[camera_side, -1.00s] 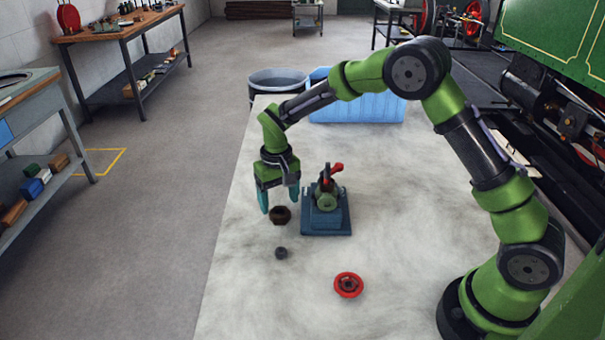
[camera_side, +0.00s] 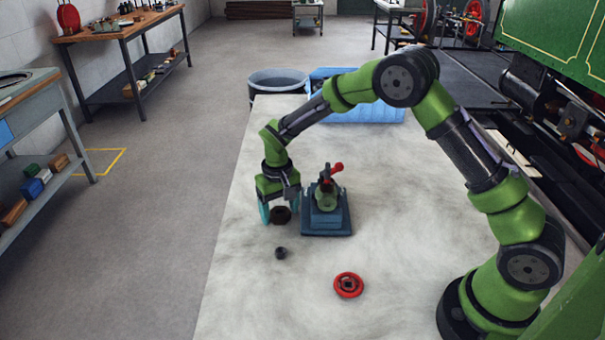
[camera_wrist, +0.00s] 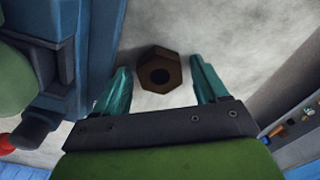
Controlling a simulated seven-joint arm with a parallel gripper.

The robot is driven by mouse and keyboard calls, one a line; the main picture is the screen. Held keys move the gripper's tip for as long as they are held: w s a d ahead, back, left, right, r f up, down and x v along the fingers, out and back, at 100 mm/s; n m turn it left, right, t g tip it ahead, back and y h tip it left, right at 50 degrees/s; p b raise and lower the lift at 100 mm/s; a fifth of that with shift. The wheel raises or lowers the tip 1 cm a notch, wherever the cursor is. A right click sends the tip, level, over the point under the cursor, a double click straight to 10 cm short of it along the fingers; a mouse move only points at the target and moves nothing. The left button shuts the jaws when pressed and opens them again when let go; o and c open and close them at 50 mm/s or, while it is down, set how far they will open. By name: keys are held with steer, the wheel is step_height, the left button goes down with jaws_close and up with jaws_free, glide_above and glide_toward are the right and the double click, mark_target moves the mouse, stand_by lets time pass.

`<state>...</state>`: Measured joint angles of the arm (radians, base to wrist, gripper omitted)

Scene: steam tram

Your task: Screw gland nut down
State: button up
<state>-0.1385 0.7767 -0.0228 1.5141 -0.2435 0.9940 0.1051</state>
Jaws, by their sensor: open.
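In the wrist view the nut (camera_wrist: 159,72) sits just beyond and between the teal fingertips, with space on both sides. My gripper (camera_side: 279,208) is open and low over the nut, empty. It also shows in the wrist view (camera_wrist: 160,82). The blue fixture (camera_side: 327,222) holds a green valve body (camera_side: 326,197) with a red lever (camera_side: 336,168). The wrist view shows part of the fixture (camera_wrist: 95,45) at left.
A blue crate (camera_side: 370,112) and a dark bin (camera_side: 277,80) stand at the back. The table's left front is clear.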

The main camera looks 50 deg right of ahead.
steer(key=c, duration=1)
steer(key=shift+r, duration=0.1)
steer(key=shift+r, duration=0.35)
step_height(320, 180, up, 6)
steer(key=shift+r, duration=0.1)
stand_by(0.4)
